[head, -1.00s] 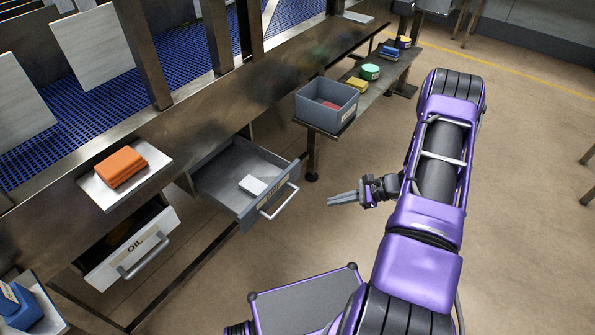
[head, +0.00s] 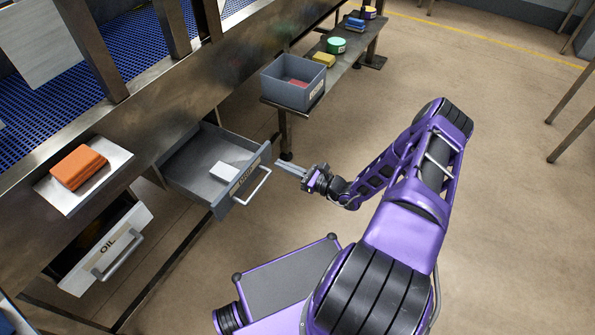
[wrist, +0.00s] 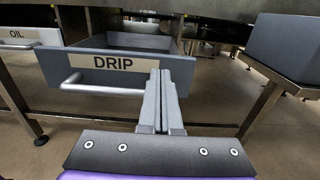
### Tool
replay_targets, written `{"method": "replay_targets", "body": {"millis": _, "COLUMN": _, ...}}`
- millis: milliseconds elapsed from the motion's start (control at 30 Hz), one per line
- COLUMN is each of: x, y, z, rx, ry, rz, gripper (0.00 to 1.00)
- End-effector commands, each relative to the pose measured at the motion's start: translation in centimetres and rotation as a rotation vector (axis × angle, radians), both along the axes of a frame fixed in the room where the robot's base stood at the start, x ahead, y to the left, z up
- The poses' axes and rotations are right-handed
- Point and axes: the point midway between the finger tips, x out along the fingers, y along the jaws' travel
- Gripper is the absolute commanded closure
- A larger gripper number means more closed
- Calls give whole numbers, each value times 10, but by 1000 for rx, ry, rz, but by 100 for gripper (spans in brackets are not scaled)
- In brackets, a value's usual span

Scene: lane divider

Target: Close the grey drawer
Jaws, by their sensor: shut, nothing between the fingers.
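The grey drawer (head: 205,185) is pulled out below the metal counter, with a white block (head: 223,172) lying inside it. In the wrist view its front panel (wrist: 65,68) carries a DRIP label and a bar handle (wrist: 100,88). My gripper (head: 281,164) is shut and empty. In the head view its fingertips are just to the right of the drawer's front, near the handle's right end. In the wrist view the closed fingers (wrist: 160,76) overlap the right part of the front panel. I cannot tell whether they touch it.
A white OIL drawer (head: 105,245) also stands open to the left. A grey bin (head: 293,82) sits on a low bench to the right, with several small items beyond it. An orange block (head: 78,167) rests on a counter plate. Open floor lies right of my arm.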

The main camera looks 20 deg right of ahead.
Motion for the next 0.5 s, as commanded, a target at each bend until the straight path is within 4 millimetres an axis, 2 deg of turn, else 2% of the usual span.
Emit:
{"method": "replay_targets", "body": {"millis": 200, "x": 31, "y": 23, "z": -1, "rx": 0, "ry": 0, "rz": 2, "gripper": 100}}
{"method": "replay_targets", "body": {"millis": 500, "x": 46, "y": 33, "z": 0, "rx": -1, "ry": 2, "rz": 0, "gripper": 100}}
